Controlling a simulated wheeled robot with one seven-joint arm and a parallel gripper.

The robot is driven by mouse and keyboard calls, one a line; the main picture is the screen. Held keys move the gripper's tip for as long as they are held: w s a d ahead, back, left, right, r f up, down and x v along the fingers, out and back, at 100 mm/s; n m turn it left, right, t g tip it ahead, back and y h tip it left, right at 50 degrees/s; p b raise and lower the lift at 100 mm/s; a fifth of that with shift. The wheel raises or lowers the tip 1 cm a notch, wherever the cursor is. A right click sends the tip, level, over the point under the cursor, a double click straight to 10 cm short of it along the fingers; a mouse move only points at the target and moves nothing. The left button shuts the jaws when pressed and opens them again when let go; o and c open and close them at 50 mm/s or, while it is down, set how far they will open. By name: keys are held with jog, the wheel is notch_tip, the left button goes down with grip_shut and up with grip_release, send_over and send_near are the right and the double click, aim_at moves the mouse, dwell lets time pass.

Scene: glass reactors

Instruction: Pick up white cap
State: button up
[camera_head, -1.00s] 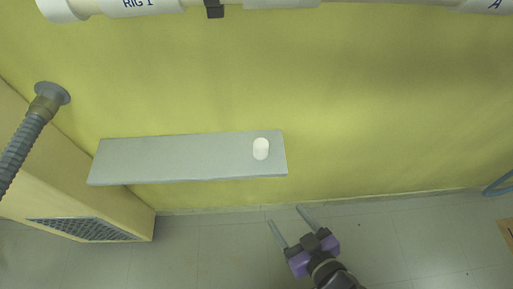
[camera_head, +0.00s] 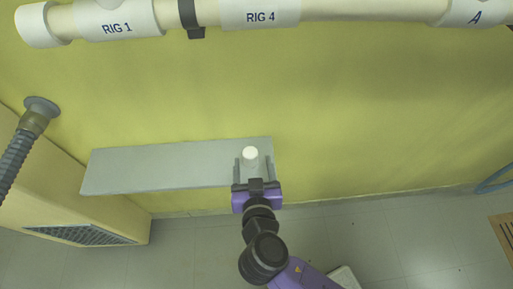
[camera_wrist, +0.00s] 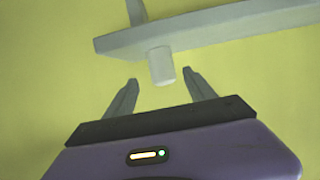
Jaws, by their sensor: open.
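The white cap (camera_head: 250,153) is a small pale cylinder at the right end of the grey shelf (camera_head: 150,168) on the yellow wall. My gripper (camera_head: 253,160) is open, with one finger on each side of the cap in the head view. In the wrist view, the cap (camera_wrist: 161,66) shows against the shelf edge (camera_wrist: 215,32), just beyond and between the tips of my open gripper (camera_wrist: 160,76). Clear gaps show between the cap and both fingers. I cannot see contact.
A white pipe with labels (camera_head: 260,12) runs along the wall above. A grey corrugated hose (camera_head: 18,150) and a cream cabinet with a vent (camera_head: 80,235) are at the left. A blue hose (camera_head: 495,180) is at the far right. The shelf's left part is bare.

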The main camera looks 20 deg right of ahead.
aim_at(250, 148)
jog(key=x, duration=0.2)
jog(key=shift+w+d, duration=0.1)
jog(key=shift+w, duration=0.15)
jog(key=shift+a+f+p+x, duration=0.15)
jog(key=shift+p+x, duration=0.25)
jog(key=shift+x, duration=0.9)
jog(key=shift+a+f+p+x, duration=0.15)
jog(key=shift+p+x, duration=0.25)
jog(key=shift+x, duration=0.85)
jog(key=c, duration=1.3)
grip_shut()
jog(key=shift+r, duration=0.1)
